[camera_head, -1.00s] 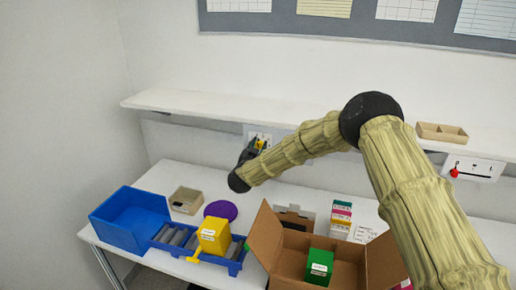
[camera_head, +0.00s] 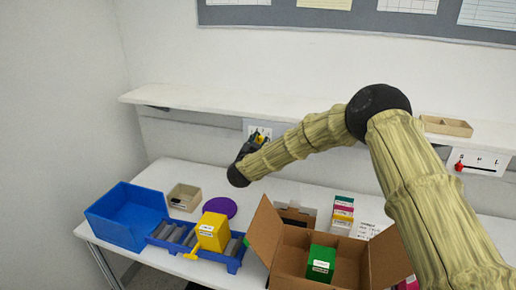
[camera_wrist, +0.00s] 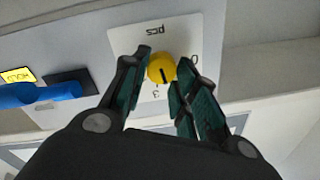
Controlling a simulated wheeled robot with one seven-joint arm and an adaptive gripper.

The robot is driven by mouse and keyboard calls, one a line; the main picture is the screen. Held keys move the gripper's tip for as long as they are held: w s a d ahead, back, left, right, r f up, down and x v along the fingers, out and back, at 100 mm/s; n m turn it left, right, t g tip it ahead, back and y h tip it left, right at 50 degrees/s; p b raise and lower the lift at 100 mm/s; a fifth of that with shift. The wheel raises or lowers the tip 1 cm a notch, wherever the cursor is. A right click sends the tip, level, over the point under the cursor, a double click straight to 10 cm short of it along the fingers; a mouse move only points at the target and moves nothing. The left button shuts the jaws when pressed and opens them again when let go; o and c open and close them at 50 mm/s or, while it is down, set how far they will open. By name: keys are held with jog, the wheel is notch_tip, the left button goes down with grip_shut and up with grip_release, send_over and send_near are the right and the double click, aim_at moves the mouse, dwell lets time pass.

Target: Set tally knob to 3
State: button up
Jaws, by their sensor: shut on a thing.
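A yellow rotary knob (camera_wrist: 162,68) sits on a pale plate (camera_wrist: 122,38) in the wrist view, which shows the plate upside down. The plate reads "pcs", with 0 at the right and 3 below the knob. The knob's dark pointer line aims down, close to the 3 and slightly to its right. My gripper (camera_wrist: 162,62) has its teal fingers on both sides of the knob, shut on it. In the head view, the plate (camera_head: 252,128) is on the wall under the shelf, and my arm hides most of the knob.
A blue handle (camera_wrist: 40,94) and a yellow label (camera_wrist: 17,75) lie left of the plate in the wrist view. A white shelf (camera_head: 220,101) runs above. A red-handled slider panel (camera_head: 483,162) is at right. Bins, an open carton (camera_head: 265,228) and boxes crowd the table.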

jog(key=m+b, duration=0.1)
jog(key=b, duration=0.1)
jog(key=f+m+b, duration=0.1)
jog(key=m+b, duration=0.1)
jog(key=b, duration=0.1)
jog(key=shift+d, duration=0.1)
jog(key=m+b, duration=0.1)
jog(key=b, duration=0.2)
jog(key=shift+r+m, duration=0.2)
jog(key=shift+m, duration=0.2)
jog(key=shift+r, duration=0.15)
jog(key=o, duration=0.9)
jog(key=shift+w, duration=0.1)
jog(key=shift+o, duration=0.6)
jog(key=shift+w+a+f, duration=0.15)
jog(key=shift+a+f, duration=0.05)
jog(key=shift+r, duration=0.1)
jog(key=shift+d, duration=0.1)
jog(key=shift+s, duration=0.25)
